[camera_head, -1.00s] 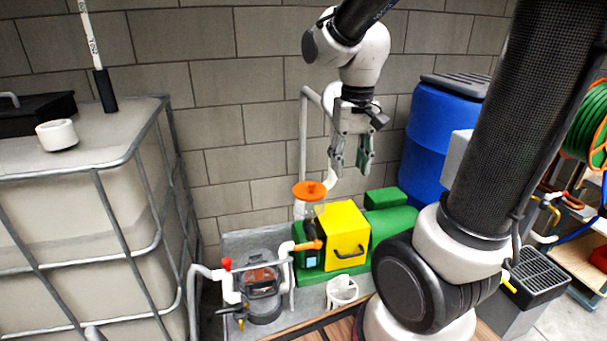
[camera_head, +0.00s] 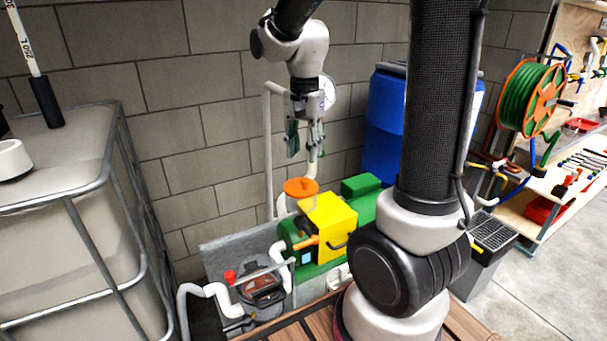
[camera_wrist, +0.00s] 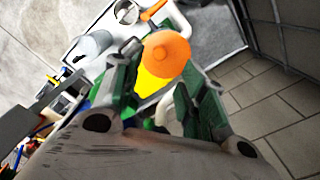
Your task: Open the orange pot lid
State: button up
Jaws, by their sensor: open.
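The orange pot lid (camera_head: 300,188) is a round disc with a small raised knob, on the pump beside the yellow box. My gripper (camera_head: 305,152) hangs above it, fingers pointing down, open and empty, with a gap between the fingertips and the lid. In the wrist view the lid (camera_wrist: 166,54) shows just beyond and between the tips of the two green-padded fingers (camera_wrist: 150,85). The lid looks seated on the pot; the pot under it is mostly hidden.
A yellow box (camera_head: 330,222) and green pump body (camera_head: 360,187) stand right of the lid. White pipes and a clear strainer (camera_head: 262,288) are in front. A caged tank (camera_head: 60,230) is at left, a blue barrel (camera_head: 383,120) behind right. A grey block wall is close behind.

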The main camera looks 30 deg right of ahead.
aim_at(305, 179)
notch_tip(305, 179, down, 8)
jog(key=shift+r, duration=0.2)
jog(key=shift+c, duration=0.2)
grip_shut()
